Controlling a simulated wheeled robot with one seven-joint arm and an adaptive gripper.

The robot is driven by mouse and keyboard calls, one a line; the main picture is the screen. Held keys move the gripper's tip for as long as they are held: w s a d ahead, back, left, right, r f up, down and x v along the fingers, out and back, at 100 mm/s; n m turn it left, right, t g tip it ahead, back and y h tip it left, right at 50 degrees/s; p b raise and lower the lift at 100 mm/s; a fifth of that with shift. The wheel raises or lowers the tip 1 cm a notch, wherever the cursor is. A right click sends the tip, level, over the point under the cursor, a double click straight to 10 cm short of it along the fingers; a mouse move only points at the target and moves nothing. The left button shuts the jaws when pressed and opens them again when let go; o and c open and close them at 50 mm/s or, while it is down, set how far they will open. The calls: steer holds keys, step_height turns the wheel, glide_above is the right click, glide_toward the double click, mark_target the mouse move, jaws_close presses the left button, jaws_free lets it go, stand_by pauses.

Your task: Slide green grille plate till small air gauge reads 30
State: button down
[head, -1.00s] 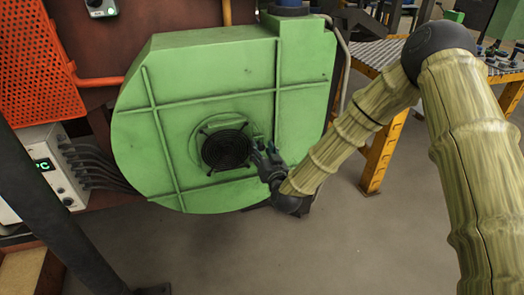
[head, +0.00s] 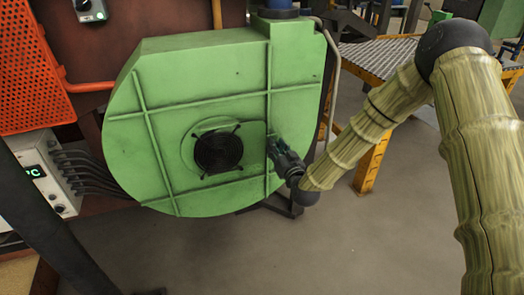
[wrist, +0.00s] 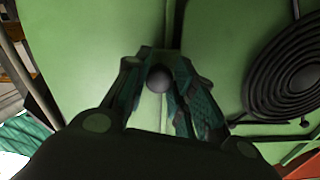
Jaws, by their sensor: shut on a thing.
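The green grille plate (head: 254,130) lies flat on the face of the green blower housing (head: 150,115), just right of the round black grille (head: 218,151). Its edges are hard to tell from the housing, which is the same green. My gripper (head: 276,146) is at the right of the grille, shut on a small dark round knob. In the wrist view the knob (wrist: 158,78) sits between my fingers, and the black spiral grille (wrist: 290,75) shows open at the right. I cannot make out a small air gauge or its reading in either view.
A white control box (head: 45,180) with a partly visible green display and cables stands at the left. An orange perforated panel (head: 30,65) and a dark post are nearby. A yellow-legged roller table (head: 375,150) stands behind my arm. The floor in front is clear.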

steer(key=shift+w+d, duration=0.2)
steer(key=shift+d, duration=0.35)
steer(key=c, duration=1.2)
jaws_free()
steer(key=v, duration=1.2)
